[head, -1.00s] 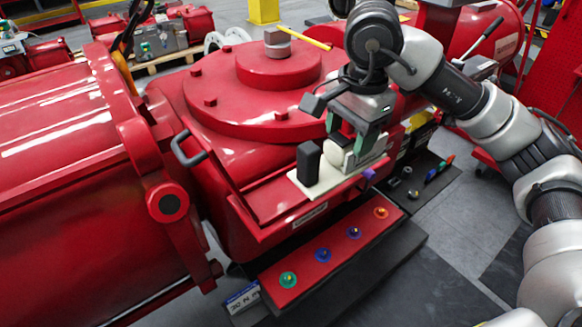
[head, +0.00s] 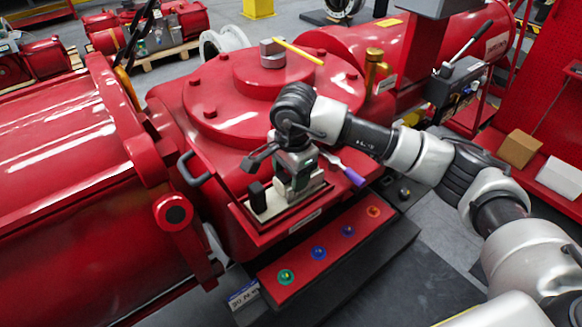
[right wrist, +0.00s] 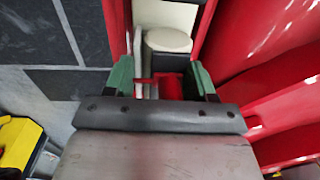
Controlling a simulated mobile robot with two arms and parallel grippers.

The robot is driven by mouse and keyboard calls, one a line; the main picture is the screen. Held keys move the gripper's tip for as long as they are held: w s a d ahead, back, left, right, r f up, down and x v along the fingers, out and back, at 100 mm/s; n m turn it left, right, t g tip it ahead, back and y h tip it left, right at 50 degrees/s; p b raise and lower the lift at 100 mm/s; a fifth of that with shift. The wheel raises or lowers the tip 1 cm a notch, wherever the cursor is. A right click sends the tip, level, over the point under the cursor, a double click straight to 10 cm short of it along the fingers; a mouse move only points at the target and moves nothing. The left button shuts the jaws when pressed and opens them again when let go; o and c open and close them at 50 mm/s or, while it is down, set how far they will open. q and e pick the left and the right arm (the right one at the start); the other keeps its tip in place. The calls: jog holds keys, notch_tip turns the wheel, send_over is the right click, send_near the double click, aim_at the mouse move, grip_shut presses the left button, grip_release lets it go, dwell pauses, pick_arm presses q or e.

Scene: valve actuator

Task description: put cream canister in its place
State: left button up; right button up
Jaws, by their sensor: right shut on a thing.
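My right gripper (head: 292,198) points down over the front ledge of the red machine, shut. The cream canister shows its round pale top (right wrist: 168,40) between and just beyond the green fingertips (right wrist: 160,75) in the right wrist view; the gripper mostly hides it in the head view. A cream plate (head: 270,211) with a black block (head: 257,196) lies under and left of the gripper, at the ledge. Whether the plate rests fully on the ledge is unclear. My left gripper is not in view.
A purple-handled tool (head: 352,176) is just right of the gripper. A red panel with several coloured knobs (head: 319,252) juts out below.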

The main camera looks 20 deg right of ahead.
jog(key=shift+f, duration=0.1)
jog(key=o, duration=1.5)
jog(key=r+b, duration=0.1)
jog(key=r, duration=0.3)
jog(key=r+b, duration=0.1)
jog(key=r, duration=0.3)
jog(key=r+b, duration=0.1)
jog(key=r, duration=0.3)
jog(key=shift+s+d+r, duration=0.1)
jog(key=shift+s+r, duration=0.05)
jog(key=shift+s, duration=0.25)
